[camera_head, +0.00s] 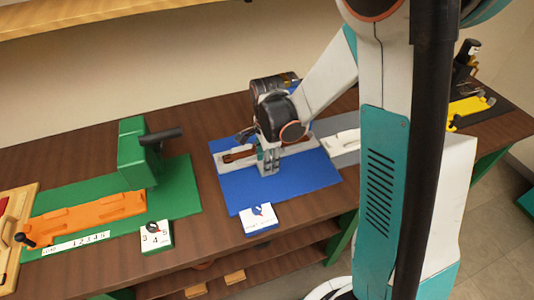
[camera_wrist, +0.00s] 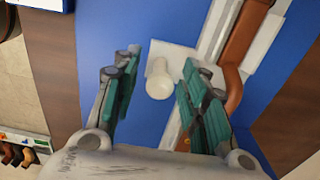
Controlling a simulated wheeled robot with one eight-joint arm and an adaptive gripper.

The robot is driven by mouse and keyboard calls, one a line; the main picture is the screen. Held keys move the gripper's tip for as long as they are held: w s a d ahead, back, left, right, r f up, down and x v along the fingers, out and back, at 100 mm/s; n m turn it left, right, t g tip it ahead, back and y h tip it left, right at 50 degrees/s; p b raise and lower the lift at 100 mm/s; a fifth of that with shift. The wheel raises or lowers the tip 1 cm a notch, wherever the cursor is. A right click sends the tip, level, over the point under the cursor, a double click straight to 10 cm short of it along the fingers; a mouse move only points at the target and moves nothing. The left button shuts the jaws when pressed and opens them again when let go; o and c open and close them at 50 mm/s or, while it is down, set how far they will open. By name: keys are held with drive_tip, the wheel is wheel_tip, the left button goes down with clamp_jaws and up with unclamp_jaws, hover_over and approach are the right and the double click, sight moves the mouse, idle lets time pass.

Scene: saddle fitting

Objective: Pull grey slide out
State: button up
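The grey slide assembly lies on a blue board (camera_head: 308,184); a light grey strip (camera_head: 310,150) runs across it. In the wrist view, a pale round knob (camera_wrist: 158,82) stands on a small light plate (camera_wrist: 172,57), probably part of the slide. My gripper (camera_wrist: 156,75) is open, one green-padded finger on each side of the knob. The knob appears apart from both pads. In the head view, my gripper (camera_head: 268,168) points down over the board and hides the knob.
A brown bar (camera_wrist: 240,45) lies close beside my right finger. Left on the table are a green fixture (camera_head: 131,150) and an orange rail (camera_head: 90,213). A label block (camera_head: 258,217) stands in front of the blue board. A yellow fixture (camera_head: 468,106) is at the far right.

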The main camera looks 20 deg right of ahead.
drive_tip(key=c, duration=0.8)
drive_tip(key=shift+s, duration=0.1)
drive_tip(key=shift+s, duration=0.8)
drive_tip(key=shift+s+b, duration=0.45)
drive_tip(key=shift+s, duration=5.4)
drive_tip(key=shift+o, duration=0.3)
drive_tip(key=shift+s, duration=0.1)
